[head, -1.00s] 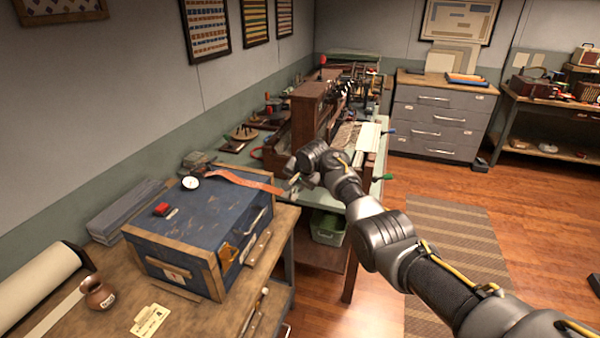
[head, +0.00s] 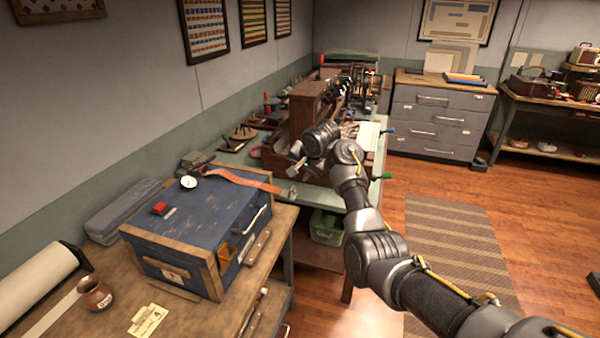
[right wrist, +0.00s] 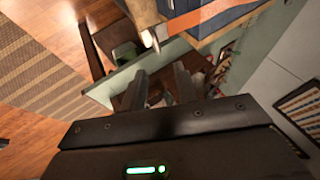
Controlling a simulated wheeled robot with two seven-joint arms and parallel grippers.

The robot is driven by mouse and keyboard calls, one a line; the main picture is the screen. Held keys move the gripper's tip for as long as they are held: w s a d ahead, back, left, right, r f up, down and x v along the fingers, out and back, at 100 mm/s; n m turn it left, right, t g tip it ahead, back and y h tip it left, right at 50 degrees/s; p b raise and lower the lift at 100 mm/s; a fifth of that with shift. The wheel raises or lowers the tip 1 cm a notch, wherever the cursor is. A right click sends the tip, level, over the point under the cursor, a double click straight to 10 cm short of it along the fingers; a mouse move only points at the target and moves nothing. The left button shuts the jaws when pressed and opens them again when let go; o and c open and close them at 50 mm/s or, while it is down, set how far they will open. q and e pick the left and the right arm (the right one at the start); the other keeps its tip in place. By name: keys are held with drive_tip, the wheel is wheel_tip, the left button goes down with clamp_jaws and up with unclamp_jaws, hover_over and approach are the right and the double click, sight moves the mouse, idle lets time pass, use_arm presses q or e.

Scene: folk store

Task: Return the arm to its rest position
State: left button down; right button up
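My right arm reaches in from the lower right of the head view. Its gripper (head: 297,165) hangs over the front edge of the green-topped bench (head: 228,158), near the end of an orange strap. In the right wrist view its two dark fingers (right wrist: 160,88) stand apart with nothing seen between them, so it is open and empty. My left arm and gripper are not in view.
A blue chest (head: 200,222) stands on the near wooden table, with the orange strap (head: 245,181) running from it to the bench. A wooden cabinet (head: 305,112) stands behind the gripper. Open floor with a striped rug (head: 455,235) lies right.

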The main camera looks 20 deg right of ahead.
drive_tip(key=s+a+f+n+g+b, duration=0.1)
drive_tip(key=s+f, duration=0.3)
drive_tip(key=f, duration=1)
drive_tip(key=s+f+n+g+b, duration=0.1)
drive_tip(key=s+f, duration=0.3)
drive_tip(key=f, duration=1)
drive_tip(key=s+d+f+n+g+b, duration=0.1)
drive_tip(key=s+f, duration=0.7)
drive_tip(key=f, duration=0.3)
drive_tip(key=s+f+n, duration=0.1)
drive_tip(key=s+f, duration=0.7)
drive_tip(key=f, duration=0.3)
drive_tip(key=s+d+f+n+g+b, duration=0.1)
drive_tip(key=s+f, duration=0.7)
drive_tip(key=s, duration=0.3)
drive_tip(key=s+d+f+n+b, duration=0.1)
drive_tip(key=s+f+n, duration=0.1)
drive_tip(key=s+f, duration=0.7)
drive_tip(key=s+d+f+n, duration=0.1)
drive_tip(key=s+d+f, duration=0.1)
drive_tip(key=s, duration=1.1)
drive_tip(key=s+d+f+n+g+h, duration=0.1)
drive_tip(key=s+f+n, duration=0.1)
drive_tip(key=s, duration=1.2)
drive_tip(key=shift+s+d+f+g+b, duration=0.3)
drive_tip(key=shift+d+b, duration=0.1)
